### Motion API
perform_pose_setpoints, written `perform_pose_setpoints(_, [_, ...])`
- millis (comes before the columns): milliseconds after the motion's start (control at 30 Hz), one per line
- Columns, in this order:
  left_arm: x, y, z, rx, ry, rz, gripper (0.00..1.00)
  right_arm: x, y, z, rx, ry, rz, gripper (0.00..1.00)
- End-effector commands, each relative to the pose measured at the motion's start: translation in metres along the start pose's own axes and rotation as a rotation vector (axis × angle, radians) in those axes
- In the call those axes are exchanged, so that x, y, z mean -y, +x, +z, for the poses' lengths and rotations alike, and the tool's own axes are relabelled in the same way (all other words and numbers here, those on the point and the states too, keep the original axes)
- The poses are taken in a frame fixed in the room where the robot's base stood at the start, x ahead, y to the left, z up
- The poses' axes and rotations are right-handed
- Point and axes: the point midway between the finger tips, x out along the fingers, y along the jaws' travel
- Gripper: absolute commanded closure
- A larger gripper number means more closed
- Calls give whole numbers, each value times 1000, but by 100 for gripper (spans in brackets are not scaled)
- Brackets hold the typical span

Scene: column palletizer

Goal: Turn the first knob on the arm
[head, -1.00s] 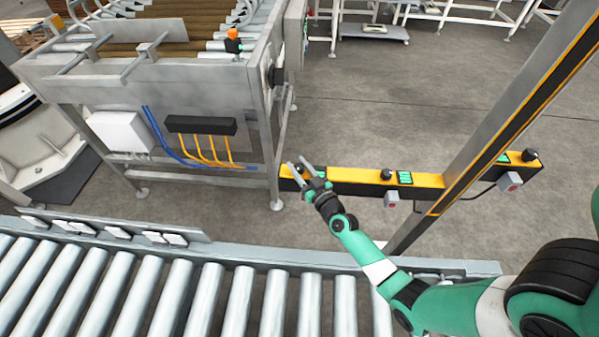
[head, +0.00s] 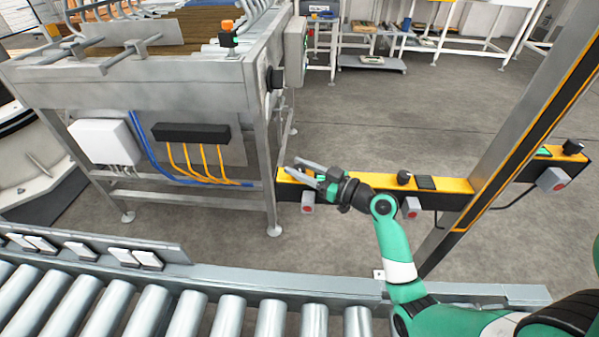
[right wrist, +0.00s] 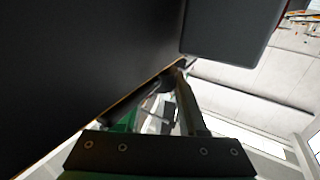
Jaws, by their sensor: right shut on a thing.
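The yellow and black arm (head: 453,185) runs level from beside the steel machine frame to past the slanted post. My right gripper (head: 298,170) is at its left end, its two fingers shut about the first knob, which they mostly hide in the head view. In the right wrist view a dark round piece, likely this knob (right wrist: 167,82), sits between the fingers, but it is dim. A second black knob (head: 404,177) and a third (head: 572,147) stand on the arm's top, clear of the gripper. My left gripper is out of view.
Grey boxes with red buttons hang on the arm's front (head: 308,209), (head: 411,208) and (head: 552,179). The slanted post (head: 520,125) crosses the arm. A roller conveyor (head: 230,318) lies in front. Behind the arm the floor is open.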

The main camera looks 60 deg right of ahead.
Motion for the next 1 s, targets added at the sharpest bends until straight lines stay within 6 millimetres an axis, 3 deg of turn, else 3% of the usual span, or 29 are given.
perform_pose_setpoints(300, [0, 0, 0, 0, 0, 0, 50, 0, 0, 0, 1, -1, -1, 100])
perform_pose_setpoints(333, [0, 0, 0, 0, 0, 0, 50, 0, 0, 0, 1, -1, -1, 55])
perform_pose_setpoints(500, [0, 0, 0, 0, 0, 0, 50, 0, 0, 0, 0, -1, -1, 29])
perform_pose_setpoints(1000, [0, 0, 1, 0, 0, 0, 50, 8, -2, 0, 0, 0, -18, 29])
